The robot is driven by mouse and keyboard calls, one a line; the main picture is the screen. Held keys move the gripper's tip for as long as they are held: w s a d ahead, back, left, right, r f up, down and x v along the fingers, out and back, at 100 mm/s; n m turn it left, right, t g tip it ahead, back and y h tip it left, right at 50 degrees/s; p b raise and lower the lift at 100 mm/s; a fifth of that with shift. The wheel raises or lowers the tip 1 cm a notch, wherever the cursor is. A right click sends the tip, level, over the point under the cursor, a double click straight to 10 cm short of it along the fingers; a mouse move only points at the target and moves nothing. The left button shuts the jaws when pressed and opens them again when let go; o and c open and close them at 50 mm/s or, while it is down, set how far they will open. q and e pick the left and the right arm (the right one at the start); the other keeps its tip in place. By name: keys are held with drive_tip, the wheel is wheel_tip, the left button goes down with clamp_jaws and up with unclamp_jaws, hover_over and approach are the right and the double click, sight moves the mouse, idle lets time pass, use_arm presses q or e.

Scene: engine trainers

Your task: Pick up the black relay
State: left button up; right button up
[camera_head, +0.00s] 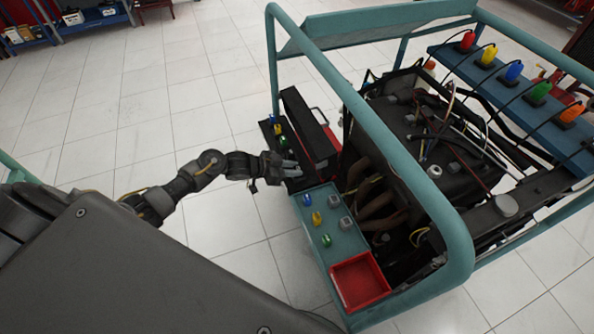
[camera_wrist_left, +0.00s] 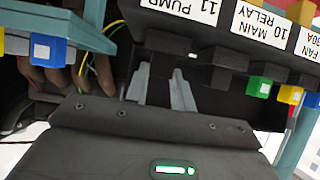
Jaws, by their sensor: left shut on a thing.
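My left gripper (camera_head: 288,168) reaches in from the left to the near end of the black fuse box (camera_head: 285,107) on the engine stand. In the left wrist view its two grey fingers (camera_wrist_left: 161,88) are shut on a dark block, which I take for the black relay (camera_wrist_left: 160,72). The relay is just below the label "11 PUMP", against the box; I cannot tell whether it is still seated. In the head view the gripper hides it. My right gripper is not in view.
The teal stand frame (camera_head: 352,102) rises beside the gripper. A teal shelf (camera_head: 336,252) holds coloured fuses and grey relays, with a red tray (camera_head: 359,282) at its near end. Several coloured fuses (camera_wrist_left: 259,87) sit along the box. The tiled floor (camera_head: 145,110) is clear at left.

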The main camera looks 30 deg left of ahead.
use_arm(q)
drive_tip(key=shift+r, duration=0.2)
